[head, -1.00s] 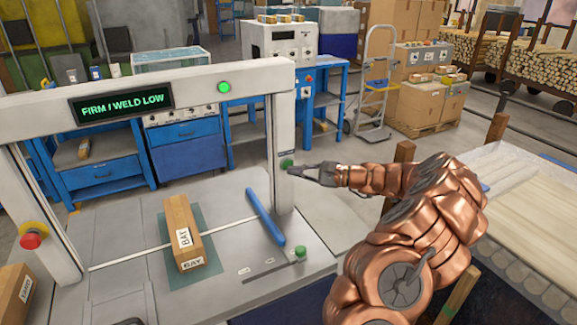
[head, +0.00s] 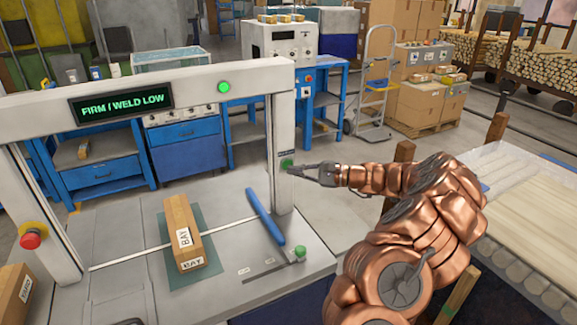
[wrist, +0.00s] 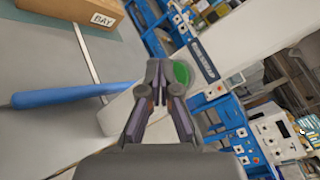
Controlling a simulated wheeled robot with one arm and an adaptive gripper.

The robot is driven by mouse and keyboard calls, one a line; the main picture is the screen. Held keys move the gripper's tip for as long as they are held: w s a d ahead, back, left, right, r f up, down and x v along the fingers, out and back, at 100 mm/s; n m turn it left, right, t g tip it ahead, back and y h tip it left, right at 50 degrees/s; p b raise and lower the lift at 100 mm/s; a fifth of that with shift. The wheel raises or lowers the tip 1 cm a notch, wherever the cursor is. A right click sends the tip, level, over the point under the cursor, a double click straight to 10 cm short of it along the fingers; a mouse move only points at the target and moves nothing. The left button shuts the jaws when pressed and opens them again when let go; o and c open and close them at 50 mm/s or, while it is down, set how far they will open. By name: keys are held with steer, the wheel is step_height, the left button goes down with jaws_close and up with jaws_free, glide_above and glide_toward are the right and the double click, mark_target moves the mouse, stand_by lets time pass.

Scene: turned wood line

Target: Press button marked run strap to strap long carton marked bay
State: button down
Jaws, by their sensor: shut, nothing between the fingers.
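The long carton marked BAY (head: 181,225) lies on a dark green mat (head: 205,262) under the strapping arch (head: 200,85). The white strap line runs across the table under or behind it. A green button (head: 286,163) sits on the arch's right post, below a small dark label too small to read. My gripper (head: 294,170) is shut and empty, with its tips at or very near that button. In the wrist view the green button (wrist: 181,73) shows just behind the closed fingertips (wrist: 158,66); I cannot tell whether they touch it.
The arch display (head: 122,103) reads FIRM / WELD LOW, with a lit green lamp (head: 224,87) beside it. A blue bar (head: 265,216) and a green knob (head: 299,253) are on the table's right. A red button (head: 31,240) is on the left post. Another carton (head: 15,295) stands lower left.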

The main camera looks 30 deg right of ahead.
steer(key=shift+w, duration=0.15)
steer(key=shift+w, duration=0.25)
steer(key=shift+w, duration=0.35)
stand_by(0.8)
steer(key=shift+s, duration=0.8)
steer(key=shift+s+a+b, duration=0.15)
steer(key=shift+s+b, duration=0.25)
steer(key=shift+s, duration=0.85)
steer(key=shift+s+a+b, duration=0.1)
steer(key=shift+s+b, duration=0.25)
steer(key=shift+s, duration=0.9)
